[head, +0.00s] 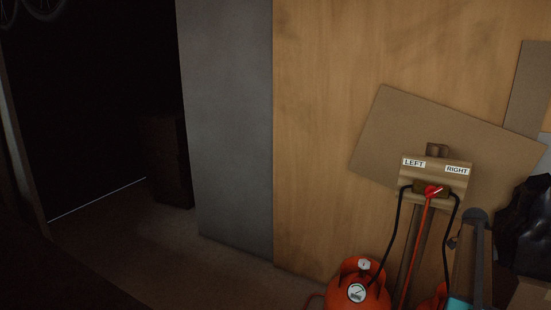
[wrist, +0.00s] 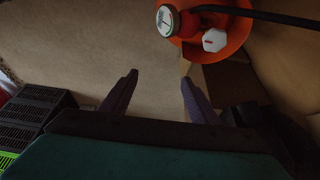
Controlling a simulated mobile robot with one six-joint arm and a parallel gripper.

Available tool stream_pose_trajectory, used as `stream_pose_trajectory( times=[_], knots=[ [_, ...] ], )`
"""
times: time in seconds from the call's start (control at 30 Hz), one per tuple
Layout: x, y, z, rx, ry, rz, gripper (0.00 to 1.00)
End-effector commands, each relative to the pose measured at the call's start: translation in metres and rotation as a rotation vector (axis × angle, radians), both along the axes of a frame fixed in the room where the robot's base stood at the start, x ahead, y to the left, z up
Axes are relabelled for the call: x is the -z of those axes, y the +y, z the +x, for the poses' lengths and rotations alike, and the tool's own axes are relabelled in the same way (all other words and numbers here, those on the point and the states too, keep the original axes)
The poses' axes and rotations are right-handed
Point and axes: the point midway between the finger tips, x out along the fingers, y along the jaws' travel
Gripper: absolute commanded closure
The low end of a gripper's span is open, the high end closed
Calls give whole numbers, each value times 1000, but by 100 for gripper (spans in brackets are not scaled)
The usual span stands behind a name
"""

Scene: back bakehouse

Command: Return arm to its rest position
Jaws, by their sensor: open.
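My gripper (wrist: 160,78) shows in the wrist view with its two dark fingers apart and nothing between them. Beyond the fingertips is bare brown floor. An orange gas cylinder (wrist: 238,40) with a round gauge and a white knob is just past the right finger, at the top of that view. In the head view my gripper's fingers cannot be made out. Part of my arm (head: 475,255) stands at the lower right there, in front of the wall.
In the head view, an orange cylinder (head: 350,293) stands below a changeover board (head: 435,173) marked LEFT and RIGHT, with black hoses and a red lever. A black bag (head: 525,225) is at right. Dark crates (wrist: 35,115) lie left in the wrist view. The floor at left (head: 150,255) is clear.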

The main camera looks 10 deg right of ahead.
Motion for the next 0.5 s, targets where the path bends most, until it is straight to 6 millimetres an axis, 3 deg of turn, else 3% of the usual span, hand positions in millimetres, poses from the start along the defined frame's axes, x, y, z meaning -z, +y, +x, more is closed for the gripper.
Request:
stream_pose_trajectory(
  times=[0.33, 0.5],
  knots=[
    [31, 40, 35, -67, 33, 32, 45],
    [61, 77, 54, -120, 67, 60, 45]
  ],
)
